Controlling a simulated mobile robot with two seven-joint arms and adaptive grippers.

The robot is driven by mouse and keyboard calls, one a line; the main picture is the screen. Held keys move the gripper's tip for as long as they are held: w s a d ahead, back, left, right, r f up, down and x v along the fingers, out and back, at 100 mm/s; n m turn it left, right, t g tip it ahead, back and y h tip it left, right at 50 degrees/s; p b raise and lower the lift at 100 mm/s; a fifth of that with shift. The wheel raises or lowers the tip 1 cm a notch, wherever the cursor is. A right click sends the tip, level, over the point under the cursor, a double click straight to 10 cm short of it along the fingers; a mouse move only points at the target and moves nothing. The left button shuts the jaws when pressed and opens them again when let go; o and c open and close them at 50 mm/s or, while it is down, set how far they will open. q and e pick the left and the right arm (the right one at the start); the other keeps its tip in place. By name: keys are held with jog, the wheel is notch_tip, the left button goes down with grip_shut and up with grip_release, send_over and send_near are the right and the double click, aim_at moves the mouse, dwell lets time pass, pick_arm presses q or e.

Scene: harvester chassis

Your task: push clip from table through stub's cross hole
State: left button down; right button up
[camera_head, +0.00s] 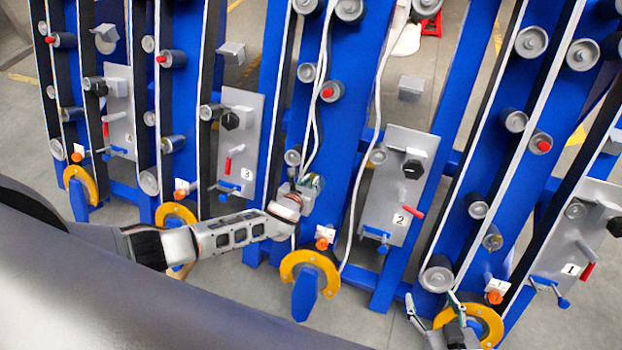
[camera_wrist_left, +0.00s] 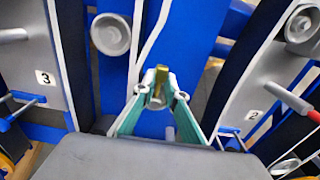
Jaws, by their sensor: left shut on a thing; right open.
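My left gripper (camera_head: 308,186) is in front of the middle blue chassis column, between the plates numbered 3 and 2. In the left wrist view its two green-sided fingers (camera_wrist_left: 157,97) close on a small yellow-gold piece, likely the clip (camera_wrist_left: 161,76), which points up past the tips. A grey round part shows between the fingertips; I cannot tell whether it is the stub or part of the clip. A grey stub-like roller (camera_head: 293,157) is just above the left gripper in the head view. My right gripper (camera_head: 456,309) is open at the lower right, by a yellow ring. No table is clearly visible.
Blue columns carry several grey rollers, some red-tipped. Plate 3 (camera_head: 239,140) and plate 2 (camera_head: 396,185) have protruding knobs and handles. A yellow ring (camera_head: 311,262) is below the left gripper. White cables (camera_head: 372,130) hang close to its right.

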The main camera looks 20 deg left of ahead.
pick_arm(q)
jog(key=shift+s+f+b, duration=0.35)
jog(key=shift+s+f, duration=0.05)
jog(key=shift+f, duration=0.25)
jog(key=shift+s+f+b, duration=0.35)
jog(key=shift+f, duration=0.25)
jog(key=c, duration=2)
grip_release()
jog(key=v, duration=1.2)
